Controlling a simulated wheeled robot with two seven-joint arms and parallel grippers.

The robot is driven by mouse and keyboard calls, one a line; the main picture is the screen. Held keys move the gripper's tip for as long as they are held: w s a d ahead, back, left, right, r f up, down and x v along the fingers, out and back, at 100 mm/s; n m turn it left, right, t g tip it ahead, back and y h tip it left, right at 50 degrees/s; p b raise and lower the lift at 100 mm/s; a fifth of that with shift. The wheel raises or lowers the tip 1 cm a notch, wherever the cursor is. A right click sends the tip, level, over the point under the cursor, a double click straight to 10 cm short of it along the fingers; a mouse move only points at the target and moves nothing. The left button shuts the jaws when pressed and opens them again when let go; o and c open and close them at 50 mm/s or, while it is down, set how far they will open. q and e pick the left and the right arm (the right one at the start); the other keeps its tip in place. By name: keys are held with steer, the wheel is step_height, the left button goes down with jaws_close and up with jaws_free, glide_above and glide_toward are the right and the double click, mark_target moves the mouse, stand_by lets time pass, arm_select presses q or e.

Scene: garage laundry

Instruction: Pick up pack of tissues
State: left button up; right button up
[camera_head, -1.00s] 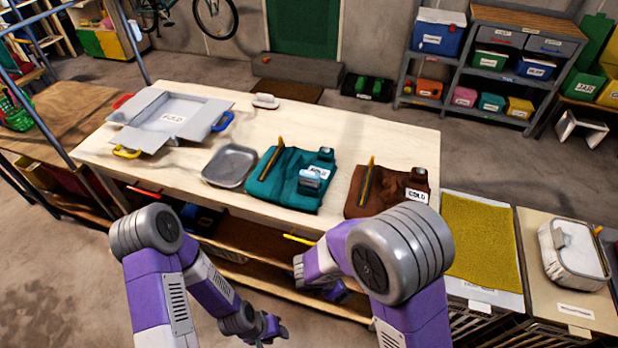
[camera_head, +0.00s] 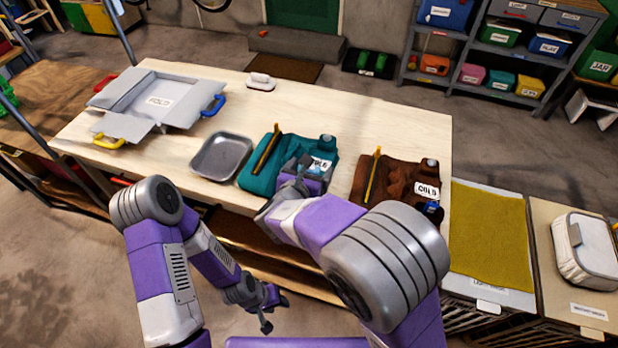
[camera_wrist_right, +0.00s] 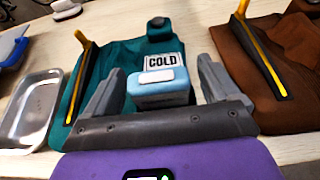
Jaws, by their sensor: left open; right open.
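The pack of tissues (camera_wrist_right: 160,94), a small light-blue box with a white top, lies on the teal folded item (camera_wrist_right: 98,110) just below its COLD label. In the head view my right gripper mostly covers it. My right gripper (camera_wrist_right: 160,68) is open, with one finger at each side of the pack; I cannot tell whether they touch it. In the head view my right gripper (camera_head: 302,170) is over the teal item (camera_head: 260,178). My left gripper (camera_head: 272,308) is open and empty, low in front of the workbench.
On the workbench (camera_head: 330,115) are a grey metal tray (camera_head: 221,156), a grey fold-out box (camera_head: 160,102) and a white item (camera_head: 261,82). A brown folded item (camera_head: 398,187) with a yellow-handled tool and small blue object (camera_head: 432,208) lies to the right.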

steer(key=shift+w+d+f, duration=0.2)
steer(key=shift+w+f, duration=0.05)
steer(key=shift+w, duration=0.4)
steer(key=c, duration=1)
